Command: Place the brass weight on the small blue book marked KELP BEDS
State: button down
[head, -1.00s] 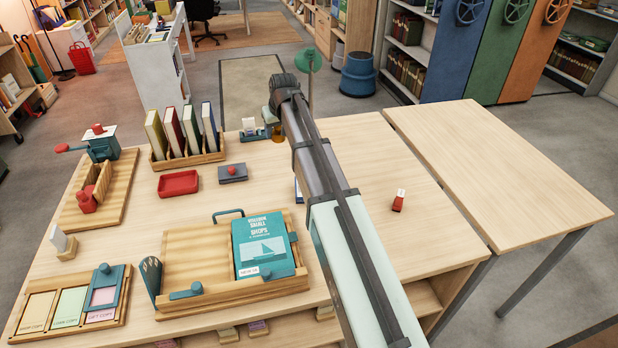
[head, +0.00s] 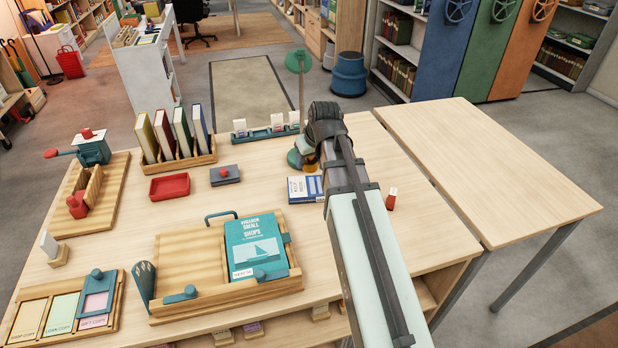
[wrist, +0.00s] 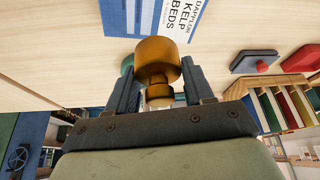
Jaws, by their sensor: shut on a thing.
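The brass weight (wrist: 158,60) is a round, knobbed piece in the wrist view, held between the two fingers of my gripper (wrist: 156,92), which is shut on it. In the head view the weight (head: 312,164) shows only partly beside my arm, which hides most of the gripper. The small blue book with a white label reading KELP BEDS (wrist: 183,14) lies flat on the table, at the top of the wrist view. In the head view the book (head: 304,188) lies just nearer than the weight, its right end close to my arm. The weight appears apart from the book.
A green lamp (head: 301,90) stands close behind the weight. A rack with small cards (head: 264,133), a grey block with a red knob (head: 225,175) and a red tray (head: 169,187) lie to the left.

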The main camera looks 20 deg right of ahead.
aim_at(313, 165)
jog(key=shift+f, duration=3.45)
jog(key=shift+f, duration=0.1)
jog(key=shift+c, duration=2.2)
grip_release()
jog(key=shift+f, duration=0.1)
jog(key=v, duration=1.2)
